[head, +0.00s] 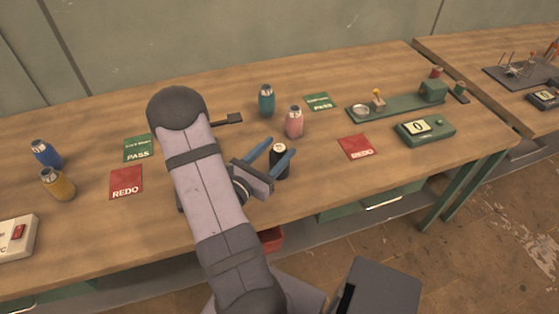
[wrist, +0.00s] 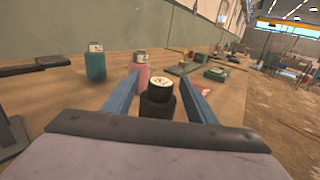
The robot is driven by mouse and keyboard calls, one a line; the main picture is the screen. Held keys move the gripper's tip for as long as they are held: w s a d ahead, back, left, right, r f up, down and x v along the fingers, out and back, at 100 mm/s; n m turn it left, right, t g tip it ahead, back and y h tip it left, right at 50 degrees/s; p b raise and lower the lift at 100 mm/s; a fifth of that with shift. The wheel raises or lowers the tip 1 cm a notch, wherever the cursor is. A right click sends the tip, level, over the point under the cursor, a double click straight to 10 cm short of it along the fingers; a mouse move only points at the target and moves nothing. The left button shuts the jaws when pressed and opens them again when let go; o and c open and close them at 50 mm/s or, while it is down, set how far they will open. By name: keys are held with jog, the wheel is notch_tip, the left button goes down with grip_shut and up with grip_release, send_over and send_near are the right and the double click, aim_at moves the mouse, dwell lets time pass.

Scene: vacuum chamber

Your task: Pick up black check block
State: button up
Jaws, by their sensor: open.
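The black check block (head: 279,163) is a short, dark cylinder with a narrower neck and a pale top. It stands upright on the wooden table (head: 330,195) near the front middle. My gripper (head: 275,152) is open, with its two blue fingers on either side of the block in the head view. In the wrist view, the black check block (wrist: 158,97) shows between the open fingers (wrist: 163,88), with a visible gap to each. Its lower part is hidden by the gripper body.
A pink bottle (head: 293,122) and a teal bottle (head: 266,101) stand just behind. Red REDO cards (head: 357,147) and green PASS cards (head: 319,102) lie flat. A green gauge with a display (head: 425,128) sits right. Blue (head: 46,154) and yellow (head: 57,184) bottles stand far left.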

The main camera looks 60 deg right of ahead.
jog(key=d+p, duration=0.1)
jog(key=d, duration=0.1)
jog(key=s+d+p, duration=0.1)
jog(key=d, duration=0.2)
jog(key=shift+r, duration=0.1)
grip_shut()
